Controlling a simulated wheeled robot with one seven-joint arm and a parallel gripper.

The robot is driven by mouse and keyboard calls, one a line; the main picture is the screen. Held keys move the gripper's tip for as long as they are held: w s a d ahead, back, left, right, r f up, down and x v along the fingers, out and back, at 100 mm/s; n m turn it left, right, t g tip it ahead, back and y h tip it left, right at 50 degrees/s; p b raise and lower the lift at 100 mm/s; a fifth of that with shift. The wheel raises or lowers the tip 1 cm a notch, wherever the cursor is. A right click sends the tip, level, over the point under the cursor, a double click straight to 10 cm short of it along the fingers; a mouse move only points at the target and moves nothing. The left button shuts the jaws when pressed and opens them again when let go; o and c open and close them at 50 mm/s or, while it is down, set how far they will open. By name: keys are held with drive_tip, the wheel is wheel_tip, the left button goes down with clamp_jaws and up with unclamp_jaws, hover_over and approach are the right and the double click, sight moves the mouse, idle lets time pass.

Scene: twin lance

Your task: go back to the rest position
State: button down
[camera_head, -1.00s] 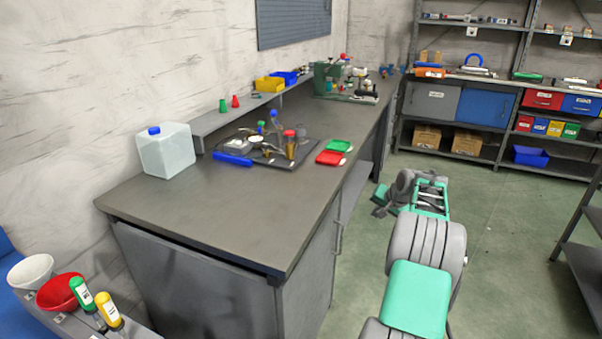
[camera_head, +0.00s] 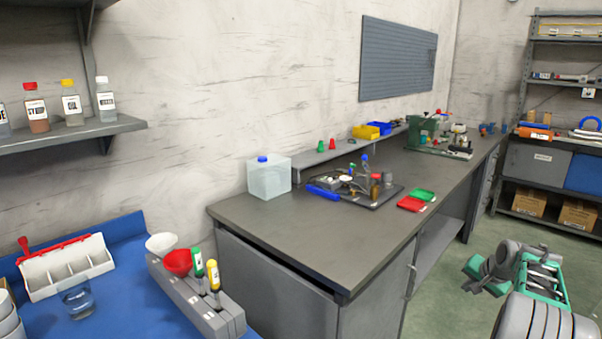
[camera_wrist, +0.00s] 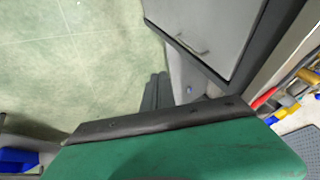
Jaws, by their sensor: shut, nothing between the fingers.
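My gripper (camera_head: 482,277) is at the lower right of the head view, at the end of my green and grey arm. It is over the green floor, to the right of the workbench (camera_head: 290,222), and apart from it. In the wrist view my gripper (camera_wrist: 155,92) shows as two dark fingers side by side, shut and empty. A green and black part of my own arm fills the bottom of that view and hides what is behind it.
The workbench holds a white jug (camera_head: 268,180), a dark tray of tools (camera_head: 385,197) and red and green dishes. A blue table (camera_head: 125,300) with a white rack (camera_head: 68,268) stands at left. Shelves (camera_head: 540,205) stand at the back right. Floor beside the bench is clear.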

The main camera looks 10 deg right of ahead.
drive_tip(key=s+a+r+n+g+p, duration=0.1)
drive_tip(key=s+a+r+n+p, duration=0.3)
drive_tip(key=a, duration=0.6)
drive_tip(key=a+r+y+p, duration=0.1)
drive_tip(key=a+r+p, duration=0.1)
drive_tip(key=a+r, duration=0.65)
drive_tip(key=s+a+r+n+g+p, duration=0.1)
drive_tip(key=a+r+n+p, duration=0.2)
drive_tip(key=a, duration=0.8)
drive_tip(key=s+a+r+n+p, duration=0.1)
drive_tip(key=s+a+n+p, duration=0.1)
drive_tip(key=s+a, duration=0.5)
drive_tip(key=s+a+n+g+p, duration=0.1)
drive_tip(key=s+a+n+p, duration=0.1)
drive_tip(key=s+a, duration=0.6)
drive_tip(key=s+p, duration=0.1)
drive_tip(key=s, duration=0.3)
drive_tip(key=shift+s+r+g, duration=0.3)
drive_tip(key=shift+r, duration=0.1)
